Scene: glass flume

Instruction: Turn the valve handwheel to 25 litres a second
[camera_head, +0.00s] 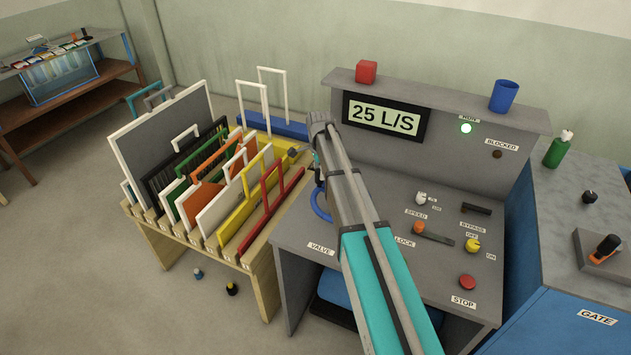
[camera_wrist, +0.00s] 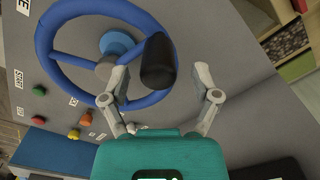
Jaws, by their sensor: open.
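The valve handwheel is a blue ring (camera_wrist: 43,62) with spokes and a grey hub, seen close in the wrist view. Its black knob (camera_wrist: 157,58) stands out from the rim. My gripper (camera_wrist: 161,76) is open, with one finger on each side of the knob's lower end; I cannot tell whether either touches it. In the head view a part of the blue wheel rim (camera_head: 319,207) shows beside my arm, above the VALVE label (camera_head: 321,249); my arm hides the rest. The flow display (camera_head: 384,117) reads 25 L/S.
The console has a lit green lamp (camera_head: 466,128), a dark BLOCKED lamp (camera_head: 497,154), a yellow knob (camera_head: 472,245) and a red STOP button (camera_head: 467,282). A red cube (camera_head: 366,72) and blue cup (camera_head: 504,96) stand on its top ledge. A rack of framed panels (camera_head: 259,244) stands close left.

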